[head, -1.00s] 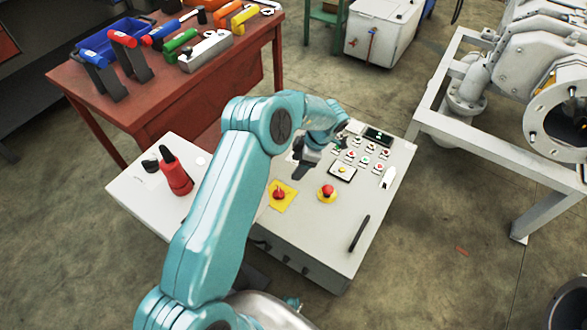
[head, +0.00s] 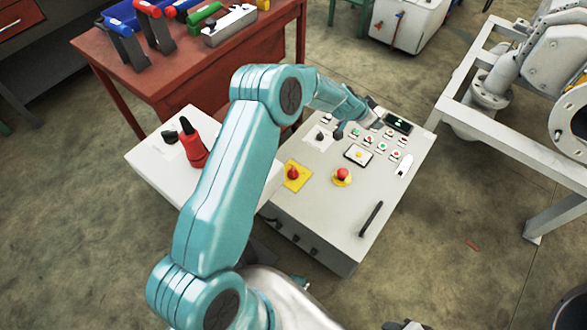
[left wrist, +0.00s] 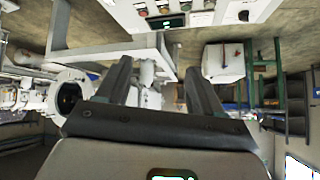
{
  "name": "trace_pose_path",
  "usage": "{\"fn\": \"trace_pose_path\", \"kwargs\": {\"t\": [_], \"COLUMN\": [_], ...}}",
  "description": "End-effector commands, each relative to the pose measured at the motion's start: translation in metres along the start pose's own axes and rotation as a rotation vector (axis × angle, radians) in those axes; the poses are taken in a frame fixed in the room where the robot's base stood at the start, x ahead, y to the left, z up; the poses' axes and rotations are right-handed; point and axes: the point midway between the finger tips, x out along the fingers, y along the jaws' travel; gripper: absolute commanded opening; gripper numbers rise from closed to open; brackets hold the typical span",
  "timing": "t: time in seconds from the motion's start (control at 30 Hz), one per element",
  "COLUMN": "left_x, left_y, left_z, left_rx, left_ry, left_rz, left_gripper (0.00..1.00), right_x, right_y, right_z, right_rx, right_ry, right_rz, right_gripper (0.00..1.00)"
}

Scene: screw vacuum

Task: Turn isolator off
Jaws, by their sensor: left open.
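A red rotary knob on a yellow square plate (head: 293,174), which looks like the isolator, sits at the near left of the grey control panel (head: 320,215). From the head its exact setting is hard to read. My left arm reaches over the panel's left side. My left gripper (head: 372,110) is near the panel's far edge by the small display (head: 398,123), well beyond the red knob. In the left wrist view the gripper (left wrist: 157,78) is open, with nothing between its fingers. The red knob does not show there. My right gripper is not in view.
A red mushroom button (head: 343,175) sits right of the knob. Small buttons (head: 368,142) and a black handle (head: 371,218) are on the panel. A red bottle-shaped thing (head: 193,145) stands on the left surface. A red-brown tool table (head: 150,75) and white frame (head: 480,130) flank the panel.

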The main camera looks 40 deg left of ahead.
Motion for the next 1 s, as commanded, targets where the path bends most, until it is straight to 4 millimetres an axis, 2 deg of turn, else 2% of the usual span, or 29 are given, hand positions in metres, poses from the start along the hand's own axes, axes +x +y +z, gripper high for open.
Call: {"fn": "trace_pose_path", "kwargs": {"t": [0.1,0.2,0.27,0.3,0.4,0.53,0.63,0.77,1.0], "left_x": [-0.017,-0.041,-0.059,-0.071,-0.099,-0.127,-0.136,-0.125,-0.086], "left_y": [0.028,0.034,0.028,0.021,-0.005,-0.045,-0.061,-0.06,-0.053], "left_z": [0.033,0.079,0.109,0.127,0.163,0.186,0.194,0.206,0.244], "left_rx": [0.459,0.815,0.995,1.098,1.281,1.377,1.336,1.33,1.328], "left_ry": [-0.075,-0.18,-0.257,-0.311,-0.442,-0.551,-0.563,-0.564,-0.562], "left_rz": [0.222,0.407,0.506,0.563,0.663,0.673,0.649,0.652,0.651], "left_gripper": [0.67,0.67,0.67,0.67,0.67,0.67,0.67,0.67,0.67], "right_x": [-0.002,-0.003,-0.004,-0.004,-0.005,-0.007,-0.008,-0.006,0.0], "right_y": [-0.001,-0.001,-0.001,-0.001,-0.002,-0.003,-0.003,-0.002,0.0], "right_z": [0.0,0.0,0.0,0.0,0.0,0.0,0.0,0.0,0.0], "right_rx": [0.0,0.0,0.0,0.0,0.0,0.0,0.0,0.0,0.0], "right_ry": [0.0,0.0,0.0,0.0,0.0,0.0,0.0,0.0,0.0], "right_rz": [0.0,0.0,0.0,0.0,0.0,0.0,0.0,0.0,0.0], "right_gripper": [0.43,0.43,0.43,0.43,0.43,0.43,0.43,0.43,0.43]}}
